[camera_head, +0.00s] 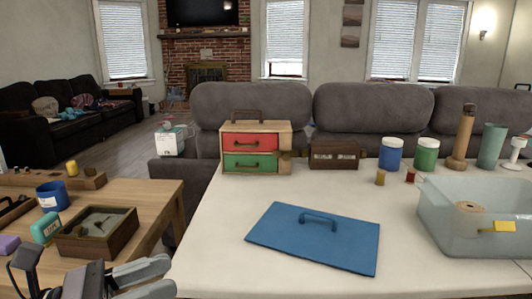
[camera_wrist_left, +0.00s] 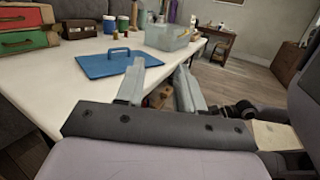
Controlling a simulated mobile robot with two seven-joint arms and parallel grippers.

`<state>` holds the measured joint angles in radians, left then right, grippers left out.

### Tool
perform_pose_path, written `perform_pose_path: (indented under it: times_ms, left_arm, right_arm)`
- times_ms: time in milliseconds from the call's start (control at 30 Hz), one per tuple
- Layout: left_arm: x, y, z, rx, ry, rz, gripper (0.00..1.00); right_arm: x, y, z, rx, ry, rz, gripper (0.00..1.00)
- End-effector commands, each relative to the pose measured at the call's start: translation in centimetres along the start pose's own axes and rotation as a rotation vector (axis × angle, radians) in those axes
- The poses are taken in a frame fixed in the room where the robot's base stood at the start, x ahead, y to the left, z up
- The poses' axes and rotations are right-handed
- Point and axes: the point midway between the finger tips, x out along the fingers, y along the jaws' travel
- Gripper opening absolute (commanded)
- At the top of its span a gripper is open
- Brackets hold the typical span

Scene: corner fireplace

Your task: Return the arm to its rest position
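My left gripper (camera_head: 167,276) is low at the left of the head view, near the front left corner of the white table (camera_head: 215,262). Its two grey fingers stand apart. In the left wrist view the left gripper (camera_wrist_left: 160,72) also shows a gap between its fingers, with nothing held. A blue lid with a handle (camera_head: 316,245) lies flat on the white table, apart from the gripper. It also shows in the left wrist view (camera_wrist_left: 108,67). My right gripper is not in view.
A wooden table (camera_head: 165,200) with an open dark box (camera_head: 126,226) and a blue cup (camera_head: 53,197) is at left. The white table holds a drawer box (camera_head: 228,128), jars and a translucent bin (camera_head: 445,233). The white table's front left is clear.

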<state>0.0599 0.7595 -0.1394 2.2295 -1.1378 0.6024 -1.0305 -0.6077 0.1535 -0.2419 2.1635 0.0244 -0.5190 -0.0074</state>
Motion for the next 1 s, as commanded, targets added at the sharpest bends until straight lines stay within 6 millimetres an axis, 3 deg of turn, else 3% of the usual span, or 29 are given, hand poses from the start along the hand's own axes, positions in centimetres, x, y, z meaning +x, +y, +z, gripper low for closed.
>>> perform_pose_path:
  times_ms: [33, 167, 267, 333, 467, 567, 600, 667, 700, 1000]
  left_arm:
    - [0.0, 0.2, -0.5, -0.232, -0.1, 0.054, 0.38]
    - [-1.1, 2.3, -2.7, -0.861, -0.359, 0.218, 0.38]
    - [-2.8, 3.6, -6.8, -1.348, -0.555, 0.359, 0.38]
    - [-4.1, 3.8, -10.8, -1.683, -0.695, 0.469, 0.38]
    - [-6.4, 1.3, -19.2, -2.272, -0.962, 0.696, 0.38]
    - [-7.4, -2.7, -25.0, -2.652, -1.162, 0.879, 0.38]
    - [-7.6, -4.7, -26.9, 2.69, 1.197, -0.922, 0.38]
    - [-7.8, -8.1, -29.5, 2.448, 1.12, -0.887, 0.38]
    - [-7.8, -7.0, -26.7, 2.488, 1.143, -0.895, 0.38]
    - [-8.6, -6.6, -21.2, 2.466, 1.178, -0.937, 0.38]
  right_arm:
    - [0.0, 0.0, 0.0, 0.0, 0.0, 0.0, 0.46]
    - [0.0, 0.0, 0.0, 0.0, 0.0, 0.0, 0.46]
    - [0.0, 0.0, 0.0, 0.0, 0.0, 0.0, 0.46]
    - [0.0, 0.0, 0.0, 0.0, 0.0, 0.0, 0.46]
    - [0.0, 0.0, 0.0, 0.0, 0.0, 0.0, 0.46]
    - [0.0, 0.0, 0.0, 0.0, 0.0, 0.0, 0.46]
    - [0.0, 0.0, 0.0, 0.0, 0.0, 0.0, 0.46]
    - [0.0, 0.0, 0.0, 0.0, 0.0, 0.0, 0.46]
    - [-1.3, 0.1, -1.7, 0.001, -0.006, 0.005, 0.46]
    - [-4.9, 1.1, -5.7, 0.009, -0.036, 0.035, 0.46]
